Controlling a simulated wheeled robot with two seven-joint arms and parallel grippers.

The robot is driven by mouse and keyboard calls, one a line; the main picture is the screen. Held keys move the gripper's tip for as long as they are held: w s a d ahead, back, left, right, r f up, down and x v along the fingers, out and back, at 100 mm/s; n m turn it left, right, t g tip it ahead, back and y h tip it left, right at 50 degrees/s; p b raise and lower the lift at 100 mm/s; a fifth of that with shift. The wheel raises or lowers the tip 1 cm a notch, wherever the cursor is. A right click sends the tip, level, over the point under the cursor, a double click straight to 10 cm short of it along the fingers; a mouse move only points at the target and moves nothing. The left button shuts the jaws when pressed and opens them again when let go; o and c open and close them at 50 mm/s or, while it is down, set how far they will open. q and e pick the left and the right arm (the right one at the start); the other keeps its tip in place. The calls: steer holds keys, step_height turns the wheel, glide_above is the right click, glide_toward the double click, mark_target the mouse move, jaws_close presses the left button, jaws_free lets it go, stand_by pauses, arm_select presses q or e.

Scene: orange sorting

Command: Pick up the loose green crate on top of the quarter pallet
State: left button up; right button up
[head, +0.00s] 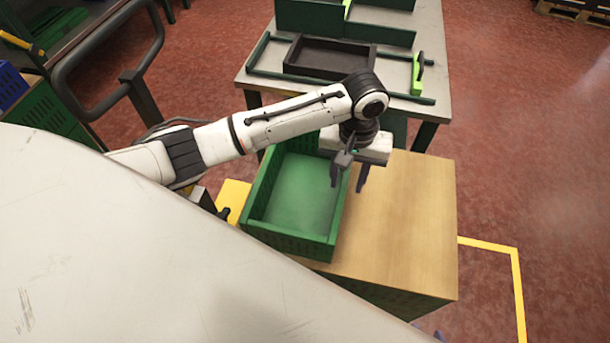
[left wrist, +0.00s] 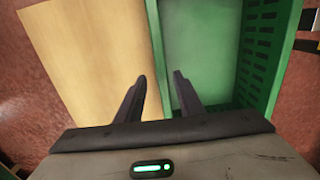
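The green crate (head: 288,240) is empty and upright on the left part of the light wooden top (head: 405,225) of a stack. My left gripper (head: 349,182) is at the crate's right wall, its fingers pointing down and spread apart with nothing held. In the left wrist view, the rim of the crate (left wrist: 156,45) passes between the two fingertips (left wrist: 160,80). One finger shows over the wood and the other over the crate's inside. I cannot tell how deep the fingers reach beside the wall. My right gripper is out of view.
A table (head: 437,60) with a dark tray (head: 330,57) and green rails stands behind the stack. A dark tubular frame (head: 140,95) stands at the left. The wooden top right of the crate is bare. Yellow tape (head: 517,285) marks the red floor.

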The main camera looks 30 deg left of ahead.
arm_select(q)
steer(key=f, duration=0.5)
steer(key=shift+a+f+b, duration=0.2)
steer(key=shift+a+b, duration=0.05)
steer(key=shift+b, duration=0.15)
steer(key=shift+r, duration=0.1)
jaws_close()
